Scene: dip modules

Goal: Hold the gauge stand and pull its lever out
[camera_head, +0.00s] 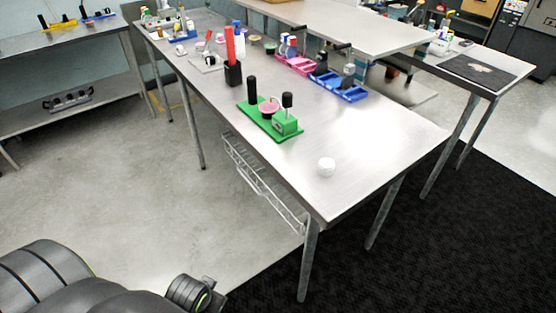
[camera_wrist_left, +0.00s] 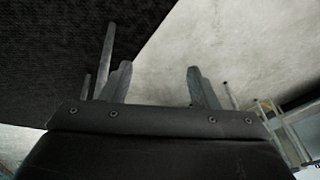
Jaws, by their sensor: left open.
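A green gauge stand (camera_head: 268,122) sits on the metal table, left of the table's middle. It carries a black upright post, a pink round part and a green block with a black-knobbed lever (camera_head: 287,102) standing up at its right end. My left gripper (camera_wrist_left: 157,85) shows in the left wrist view with its two fingers apart and nothing between them. It is over the floor, away from the stand. In the head view only parts of my own arm show at the lower left, and no gripper fingers. My right gripper is not in view.
The metal table (camera_head: 375,135) has free room at its right end. A black holder with a red upright (camera_head: 232,70) stands behind the stand; pink and blue trays (camera_head: 343,88) lie further back. A wire basket (camera_head: 262,185) hangs below.

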